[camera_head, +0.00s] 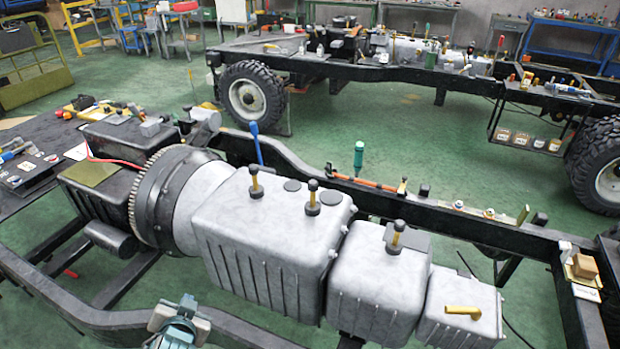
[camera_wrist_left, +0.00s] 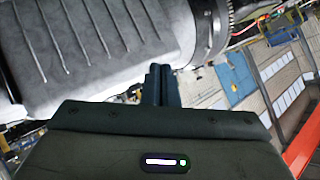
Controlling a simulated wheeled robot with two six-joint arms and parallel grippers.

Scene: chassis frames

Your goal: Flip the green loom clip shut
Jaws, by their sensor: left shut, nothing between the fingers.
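A small olive-green upright flap (camera_head: 523,214) stands on the far chassis rail (camera_head: 460,222), toward the right. It looks like the raised part of the green loom clip, but it is too small to tell for sure. My left gripper (camera_head: 187,303) is at the bottom of the head view, near the near rail and far to the left of the flap. In the left wrist view its fingers (camera_wrist_left: 161,75) are together and empty, in front of the grey gearbox casing (camera_wrist_left: 95,40). My right gripper is not in view.
The grey gearbox (camera_head: 265,235) fills the middle between the rails, with yellow-stemmed knobs on top. An orange-handled tool (camera_head: 365,184) and a green-handled screwdriver (camera_head: 358,158) are by the far rail. A cardboard-coloured block (camera_head: 585,266) sits at the right end. Green floor is open beyond.

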